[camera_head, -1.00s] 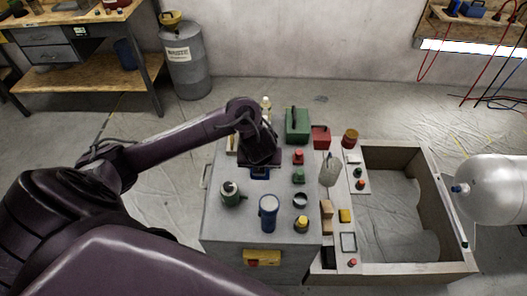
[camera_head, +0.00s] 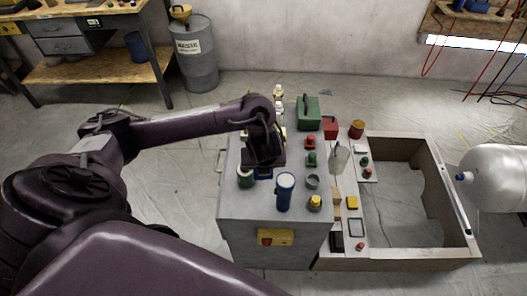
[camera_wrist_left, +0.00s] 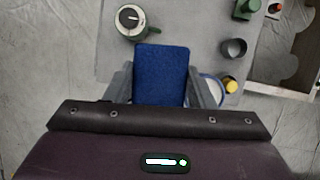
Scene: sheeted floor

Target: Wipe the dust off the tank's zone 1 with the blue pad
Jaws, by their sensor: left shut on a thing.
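My left gripper (camera_wrist_left: 160,88) is shut on the blue pad (camera_wrist_left: 160,70), which lies flat between the two fingers in the left wrist view. In the head view the gripper (camera_head: 263,165) is over the grey cart top, and only a sliver of the pad (camera_head: 264,174) shows below it. I cannot tell if the pad touches the cart. The tank (camera_head: 497,178) is a pale rounded cylinder at the right edge, partly cut off and well apart from the gripper. Zone 1 and dust cannot be made out. My right gripper is not in view.
The cart (camera_head: 232,215) holds a green can (camera_head: 245,178), a blue canister (camera_head: 285,190), a green box (camera_head: 308,112) and several small items. An open wooden-walled frame (camera_head: 458,235) lies between cart and tank. A waste drum (camera_head: 196,60) stands behind.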

